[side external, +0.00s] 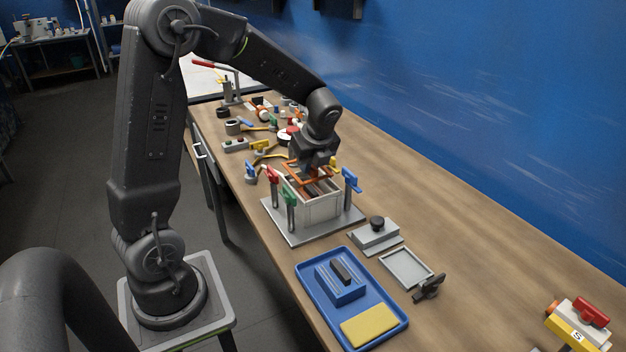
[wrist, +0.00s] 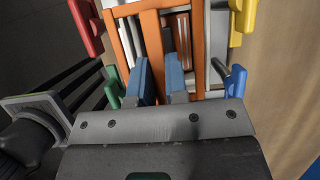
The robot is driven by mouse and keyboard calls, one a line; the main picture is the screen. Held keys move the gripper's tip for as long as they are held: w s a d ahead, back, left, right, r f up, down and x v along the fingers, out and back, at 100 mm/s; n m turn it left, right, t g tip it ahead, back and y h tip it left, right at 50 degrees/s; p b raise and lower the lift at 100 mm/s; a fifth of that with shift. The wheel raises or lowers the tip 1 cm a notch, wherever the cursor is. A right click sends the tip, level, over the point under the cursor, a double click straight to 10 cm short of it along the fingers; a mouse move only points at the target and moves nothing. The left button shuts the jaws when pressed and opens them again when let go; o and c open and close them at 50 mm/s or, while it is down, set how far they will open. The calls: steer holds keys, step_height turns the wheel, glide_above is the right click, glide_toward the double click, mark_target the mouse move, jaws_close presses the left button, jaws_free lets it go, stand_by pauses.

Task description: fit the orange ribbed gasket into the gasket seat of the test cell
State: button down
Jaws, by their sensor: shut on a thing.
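The orange ribbed gasket (side external: 296,168) is an open frame with a middle bar. My gripper (side external: 314,172) is shut on it, over the test cell (side external: 322,209), a pale open-topped box on a grey base plate. In the wrist view, the blue fingertips of my gripper (wrist: 161,82) close on the middle bar of the gasket (wrist: 151,38). The gasket appears above the cell's rim; how large the gap is, I cannot tell. The gasket seat is mostly hidden by the gasket and gripper. Red (side external: 272,178), green (side external: 289,196), blue (side external: 351,180) and yellow clamp handles stand around the cell.
A blue tray (side external: 394,310) with a ribbed blue block and a yellow pad lies in front. A grey block with a black knob (side external: 376,236) and a shallow grey tray (side external: 406,268) sit nearby. Several tools crowd the bench behind. The bench's right side is mostly clear.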

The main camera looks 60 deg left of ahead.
mark_target(310, 188)
steer(key=shift+w+d+f, duration=0.3)
steer(key=shift+w+f, duration=0.1)
steer(key=shift+f, duration=1.9)
steer(key=shift+f, duration=0.15)
steer(key=c, duration=1.1)
jaws_free()
steer(key=v, duration=1.2)
steer(key=s+d+r+n+t+h, duration=0.1)
steer(key=s+d+n+t, duration=0.1)
steer(key=s+d+n, duration=0.2)
steer(key=s+d+r+n+t+h, duration=0.1)
steer(key=s+d+r+n+h, duration=0.1)
steer(key=s+d+n, duration=0.3)
steer(key=s+d+r+n+t+h, duration=0.1)
steer(key=s+d+n+t, duration=0.1)
steer(key=s+d+n, duration=0.3)
steer(key=shift+s+r+n+t+h, duration=0.15)
steer(key=shift+s+n, duration=0.55)
steer(key=shift+n, duration=0.3)
steer(key=shift+s+r+n+t+h, duration=0.15)
steer(key=shift+s+n, duration=0.55)
steer(key=shift+n, duration=0.3)
